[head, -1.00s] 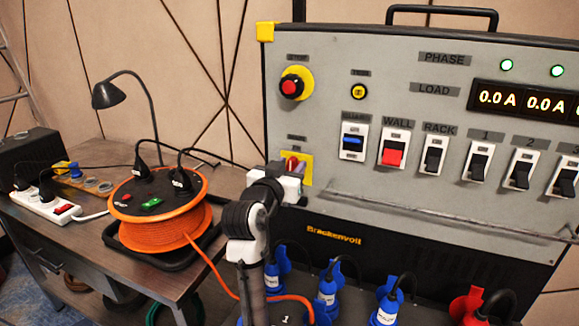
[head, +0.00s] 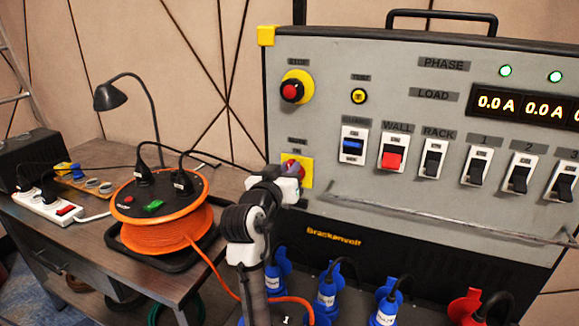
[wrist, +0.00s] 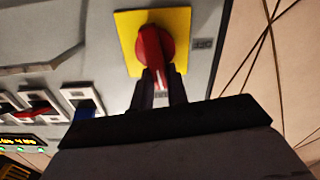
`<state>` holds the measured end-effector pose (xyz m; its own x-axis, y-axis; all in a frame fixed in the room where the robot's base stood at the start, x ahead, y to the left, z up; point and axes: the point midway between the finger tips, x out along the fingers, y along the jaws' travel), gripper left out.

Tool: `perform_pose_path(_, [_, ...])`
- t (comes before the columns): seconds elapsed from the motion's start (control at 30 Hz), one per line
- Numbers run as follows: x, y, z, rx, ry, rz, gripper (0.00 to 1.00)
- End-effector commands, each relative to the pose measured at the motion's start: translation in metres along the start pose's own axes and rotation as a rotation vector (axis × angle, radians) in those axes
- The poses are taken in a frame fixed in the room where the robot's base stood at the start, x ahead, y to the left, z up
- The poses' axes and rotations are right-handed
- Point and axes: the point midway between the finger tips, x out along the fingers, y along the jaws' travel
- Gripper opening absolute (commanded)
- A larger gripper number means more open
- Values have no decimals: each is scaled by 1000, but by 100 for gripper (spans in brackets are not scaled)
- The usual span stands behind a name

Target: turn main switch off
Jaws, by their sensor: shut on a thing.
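The main switch is a red rotary handle (wrist: 152,50) on a square yellow plate (wrist: 181,22). In the head view the handle (head: 295,166) shows on the left part of the grey panel, below the emergency stop, partly hidden by my gripper (head: 287,182). In the wrist view the two dark fingers of my gripper (wrist: 158,82) reach up to the plate and are shut on the handle's lower end. The handle points nearly straight down toward my wrist in that view.
The panel holds a red stop button (head: 291,91), a row of rocker switches (head: 393,152) and a lit load display (head: 530,107). A metal rail (head: 440,209) crosses below the switches. Blue plugs (head: 327,292) hang underneath. An orange cable reel (head: 160,225) stands on the left table.

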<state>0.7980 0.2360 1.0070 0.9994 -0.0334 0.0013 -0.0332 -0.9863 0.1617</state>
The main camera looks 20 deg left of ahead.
Motion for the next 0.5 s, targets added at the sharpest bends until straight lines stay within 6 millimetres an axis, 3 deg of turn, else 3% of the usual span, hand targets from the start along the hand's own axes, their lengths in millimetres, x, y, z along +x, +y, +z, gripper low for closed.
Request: perform_pose_path(0.5, [1, -10, 2, -483, -8, 0, 0])
